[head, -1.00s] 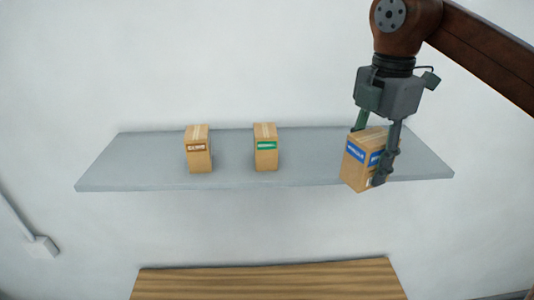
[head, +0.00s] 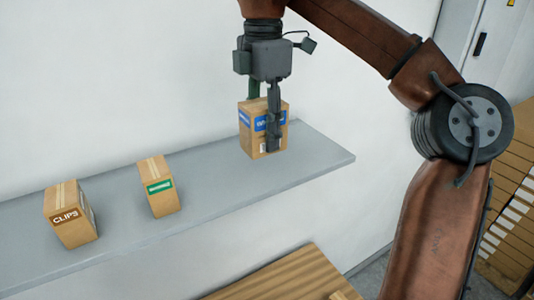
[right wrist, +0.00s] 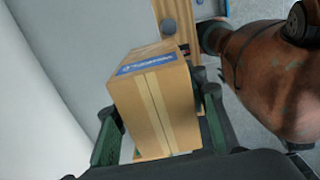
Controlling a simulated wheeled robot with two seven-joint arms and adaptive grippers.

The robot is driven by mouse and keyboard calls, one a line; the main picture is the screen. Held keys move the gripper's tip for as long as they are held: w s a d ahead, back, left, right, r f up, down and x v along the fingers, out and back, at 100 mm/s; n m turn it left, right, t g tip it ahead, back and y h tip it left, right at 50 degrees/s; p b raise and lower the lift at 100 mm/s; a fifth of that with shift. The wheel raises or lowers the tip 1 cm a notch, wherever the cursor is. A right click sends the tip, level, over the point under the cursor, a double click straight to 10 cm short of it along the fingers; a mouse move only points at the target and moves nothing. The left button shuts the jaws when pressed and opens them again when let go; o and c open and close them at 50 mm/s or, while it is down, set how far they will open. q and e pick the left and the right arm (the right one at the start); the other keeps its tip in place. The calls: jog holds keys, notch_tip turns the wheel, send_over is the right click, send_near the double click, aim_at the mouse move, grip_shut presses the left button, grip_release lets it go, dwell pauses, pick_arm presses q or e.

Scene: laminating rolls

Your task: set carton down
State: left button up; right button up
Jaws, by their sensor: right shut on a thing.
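My right gripper (head: 263,120) is shut on a carton with a blue label (head: 247,132), one finger in front of it and one behind. The carton is upright over the right part of the grey shelf (head: 215,178). Whether its base touches the shelf I cannot tell. In the right wrist view the carton (right wrist: 155,100) sits between the two fingers (right wrist: 157,125), with its tape strip facing the camera. My left gripper is not in view.
A carton labelled CLIPS (head: 70,217) and a carton with a green label (head: 158,187) stand to the left on the shelf. Free shelf lies between the green-labelled carton and the held one. A wooden surface (head: 285,278) is below. A grey cabinet (head: 485,45) stands at right.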

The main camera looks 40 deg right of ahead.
jog(key=w+d+f, duration=0.3)
jog(key=d+f, duration=0.1)
jog(key=d, duration=0.1)
jog(key=w+d+f, duration=0.2)
jog(key=f, duration=0.1)
jog(key=shift+w+d, duration=0.2)
jog(key=shift+w, duration=0.1)
jog(key=shift+w+d+f, duration=0.5)
jog(key=shift+w+f, duration=0.05)
jog(key=shift+f, duration=0.2)
notch_tip(320, 180, down, 2)
jog(key=shift+s+f, duration=0.15)
jog(key=shift+f, duration=0.35)
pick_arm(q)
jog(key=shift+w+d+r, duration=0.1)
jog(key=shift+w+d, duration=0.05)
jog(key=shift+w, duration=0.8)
pick_arm(e)
jog(key=shift+f, duration=0.1)
